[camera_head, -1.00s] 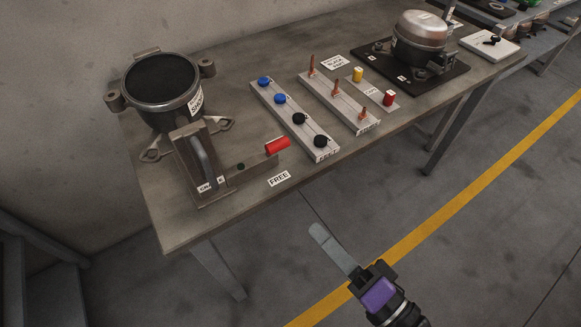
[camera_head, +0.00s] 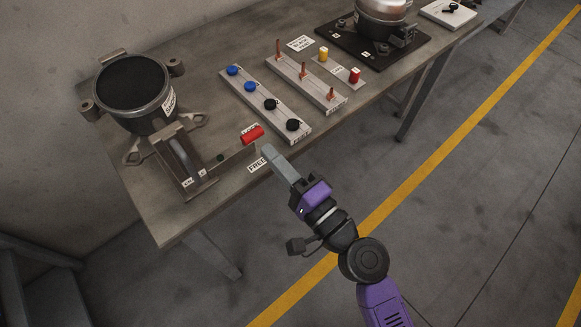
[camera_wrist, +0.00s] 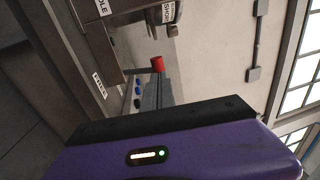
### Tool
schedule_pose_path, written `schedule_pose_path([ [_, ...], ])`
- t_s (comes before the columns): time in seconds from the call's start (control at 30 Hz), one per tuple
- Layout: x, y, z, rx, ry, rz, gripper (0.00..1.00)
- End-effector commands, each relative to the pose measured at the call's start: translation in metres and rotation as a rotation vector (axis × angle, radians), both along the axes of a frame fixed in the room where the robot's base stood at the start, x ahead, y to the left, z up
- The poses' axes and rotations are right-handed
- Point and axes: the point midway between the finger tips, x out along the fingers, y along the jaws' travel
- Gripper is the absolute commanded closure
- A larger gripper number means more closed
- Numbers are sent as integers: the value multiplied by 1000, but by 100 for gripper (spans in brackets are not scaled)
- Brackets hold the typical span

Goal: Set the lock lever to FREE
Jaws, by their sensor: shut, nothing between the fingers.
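The lock lever's red handle (camera_head: 252,134) lies near the front edge of the bench, at the end of a flat bar on the metal clamp fixture (camera_head: 182,163). A white FREE label (camera_head: 257,165) is on the bench just in front of the handle. My gripper (camera_head: 268,150) is shut and empty, its fingertips close to the handle and label, on their right. I cannot tell whether it touches the lever. In the wrist view the red handle (camera_wrist: 158,64) shows just beyond the fingers, and the FREE label (camera_wrist: 99,85) is to the left. Another label by the handle is partly hidden.
A dark open-topped compressor shell (camera_head: 133,90) stands behind the fixture. A rail with blue and black knobs (camera_head: 262,103), a rail with copper pins (camera_head: 305,82) and a compressor on a black plate (camera_head: 372,45) stand to the right. The floor in front is free.

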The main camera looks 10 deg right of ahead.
Motion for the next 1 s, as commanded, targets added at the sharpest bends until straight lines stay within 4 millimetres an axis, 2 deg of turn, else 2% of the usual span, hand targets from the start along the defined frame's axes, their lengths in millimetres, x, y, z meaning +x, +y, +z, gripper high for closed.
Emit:
schedule_pose_path([
  [0.23,17,12,4,0,0,1,100],
  [0.63,19,13,4,-1,0,0,100],
  [1.0,27,18,16,-38,54,0,100],
])
